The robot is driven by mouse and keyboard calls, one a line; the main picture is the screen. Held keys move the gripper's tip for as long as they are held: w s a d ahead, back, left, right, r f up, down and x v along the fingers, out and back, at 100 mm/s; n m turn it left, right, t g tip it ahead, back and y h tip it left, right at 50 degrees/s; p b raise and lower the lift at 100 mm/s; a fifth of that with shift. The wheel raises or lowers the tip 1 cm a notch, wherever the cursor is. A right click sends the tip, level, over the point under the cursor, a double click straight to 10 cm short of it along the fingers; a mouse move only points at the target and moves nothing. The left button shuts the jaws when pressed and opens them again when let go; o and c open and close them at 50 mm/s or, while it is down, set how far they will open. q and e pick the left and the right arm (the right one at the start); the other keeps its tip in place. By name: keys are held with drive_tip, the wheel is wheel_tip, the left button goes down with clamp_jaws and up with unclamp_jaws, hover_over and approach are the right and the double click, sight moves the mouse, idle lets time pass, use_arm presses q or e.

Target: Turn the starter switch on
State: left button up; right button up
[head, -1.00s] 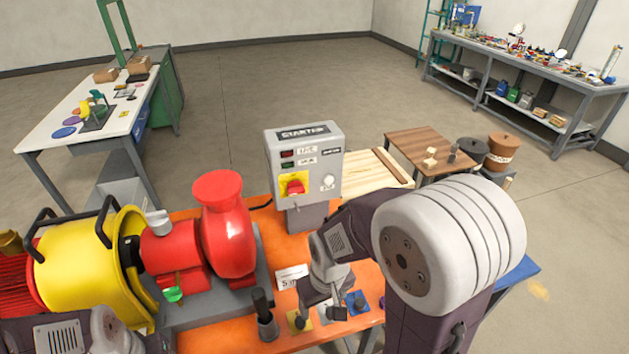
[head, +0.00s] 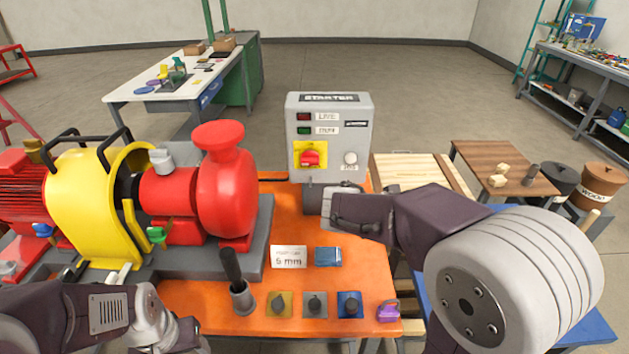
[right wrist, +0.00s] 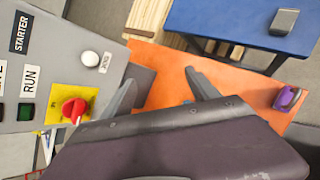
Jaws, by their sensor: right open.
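The grey starter box (head: 364,140) stands at the back of the orange bench in the head view. Its red rotary switch (head: 310,159) sits on a yellow plate at the lower left of its face; the switch also shows in the right wrist view (right wrist: 72,108). My right gripper (head: 330,207) is just in front of the box's lower part, below the switch. In the right wrist view its two fingers (right wrist: 160,80) are apart and empty, beside the switch and not touching it. My left gripper (head: 182,337) is low at the left; its fingers are unclear.
A red and yellow pump set (head: 225,190) fills the bench's left side. A black-handled tool in a holder (head: 242,298), several small coloured plates and a purple item (head: 388,311) lie along the front. A white button (head: 350,158) is right of the switch.

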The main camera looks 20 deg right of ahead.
drive_tip(key=w+a+n+t+b, duration=0.35)
drive_tip(key=w+n+b, duration=0.25)
drive_tip(key=b, duration=0.2)
drive_tip(key=n+t+y+b, duration=0.1)
drive_tip(key=n+t+b, duration=0.5)
drive_tip(key=b, duration=0.3)
approach(310, 163)
drive_tip(key=w, duration=0.2)
use_arm(q)
wheel_tip(310, 163, down, 20)
drive_tip(key=shift+a+r, duration=0.15)
use_arm(e)
drive_tip(key=x, duration=0.9)
drive_tip(key=shift+d, duration=0.3)
drive_tip(key=c, duration=1.4)
